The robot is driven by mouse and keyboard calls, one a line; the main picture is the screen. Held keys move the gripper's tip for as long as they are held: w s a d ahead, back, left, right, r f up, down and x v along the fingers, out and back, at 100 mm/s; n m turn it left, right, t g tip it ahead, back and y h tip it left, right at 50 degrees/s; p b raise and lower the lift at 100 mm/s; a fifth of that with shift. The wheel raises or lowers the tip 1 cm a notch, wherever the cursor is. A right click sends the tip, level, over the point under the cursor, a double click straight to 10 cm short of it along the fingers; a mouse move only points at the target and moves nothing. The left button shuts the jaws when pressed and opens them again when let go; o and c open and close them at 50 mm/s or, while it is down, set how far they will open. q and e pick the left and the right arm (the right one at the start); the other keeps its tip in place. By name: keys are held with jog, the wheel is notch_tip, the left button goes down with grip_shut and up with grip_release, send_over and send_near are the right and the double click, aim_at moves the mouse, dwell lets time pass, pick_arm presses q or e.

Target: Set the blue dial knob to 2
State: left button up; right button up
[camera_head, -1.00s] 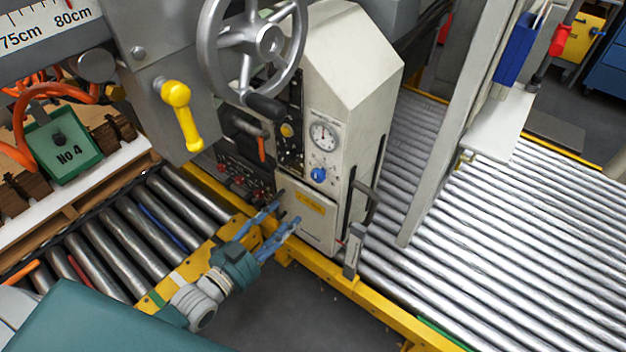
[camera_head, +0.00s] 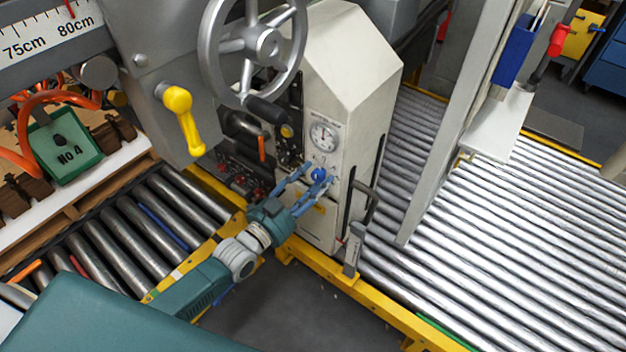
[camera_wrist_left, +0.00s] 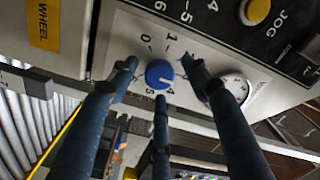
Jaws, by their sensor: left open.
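The blue dial knob (camera_head: 318,174) is on the cream machine's front panel, below a round gauge. In the left wrist view the knob (camera_wrist_left: 159,74) has printed numbers around it, with 0, 1, 4 and 5 readable. A short white mark shows on its face, on the side toward the 4; its exact setting is hard to read. My left gripper (camera_head: 313,178) is open, its blue fingers spread around the knob. In the left wrist view the fingers stand around the knob with visible gaps, and contact cannot be seen. My right gripper is not in view.
A grey handwheel (camera_head: 263,42) and a yellow handle (camera_head: 181,114) are up and left of the knob. A grey lever (camera_head: 362,200) stands at the panel's right. The gauge (camera_head: 323,134) is just above. Roller conveyors (camera_head: 500,240) lie on both sides.

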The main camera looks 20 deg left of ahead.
pick_arm(q)
jog(key=c, duration=1.1)
jog(key=shift+c, duration=0.2)
jog(key=shift+n, duration=0.3)
jog(key=n, duration=0.3)
jog(key=shift+r+n+p, duration=0.15)
jog(key=shift+n+p, duration=0.15)
jog(key=shift+p, duration=0.1)
jog(key=shift+w+a+n, duration=0.1)
jog(key=shift+n, duration=2.1)
jog(key=shift+r, duration=0.1)
jog(key=o, duration=0.9)
jog(key=shift+o, duration=1.2)
